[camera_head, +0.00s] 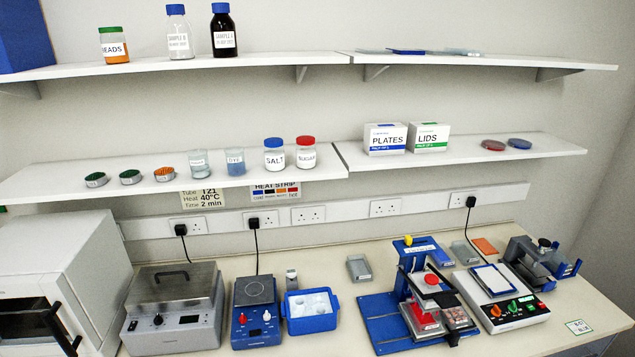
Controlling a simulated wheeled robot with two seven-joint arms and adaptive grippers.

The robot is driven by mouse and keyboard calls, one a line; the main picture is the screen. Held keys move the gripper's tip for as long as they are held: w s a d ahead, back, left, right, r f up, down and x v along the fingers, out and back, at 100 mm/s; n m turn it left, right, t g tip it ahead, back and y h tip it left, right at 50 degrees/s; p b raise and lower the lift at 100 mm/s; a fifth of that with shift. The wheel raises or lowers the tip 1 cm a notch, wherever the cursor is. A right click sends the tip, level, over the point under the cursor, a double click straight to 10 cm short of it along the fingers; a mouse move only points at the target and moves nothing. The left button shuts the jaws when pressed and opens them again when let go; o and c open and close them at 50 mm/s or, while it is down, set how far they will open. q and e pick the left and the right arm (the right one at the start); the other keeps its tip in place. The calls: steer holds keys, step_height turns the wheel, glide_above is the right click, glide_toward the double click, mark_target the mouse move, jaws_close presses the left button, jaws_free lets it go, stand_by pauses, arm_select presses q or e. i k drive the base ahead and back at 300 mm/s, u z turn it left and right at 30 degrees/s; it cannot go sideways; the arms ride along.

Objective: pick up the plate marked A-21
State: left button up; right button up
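No mark reading A-21 is legible in the head view, so I cannot tell which plate carries it. Plate-like items on the bench are a grey tray (359,267) in the middle, a second grey one (464,253) further right, and an orange flat piece (484,246) beside it. A plate with a blue rim (492,281) lies on the white device with coloured knobs (505,311). Flat blue (407,51) and pale (460,52) pieces lie on the top right shelf. Neither of my grippers is in view.
A blue press-like stand (390,318) rises at the bench's centre right. A blue tub (312,312), a knobbed blue device (257,318), a lidded grey box (172,320) and a white oven (60,260) fill the left. Boxes marked PLATES (385,140) and LIDS (429,138) stand on the lower shelf.

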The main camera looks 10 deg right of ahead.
mark_target(456, 318)
steer(key=z, duration=1.4)
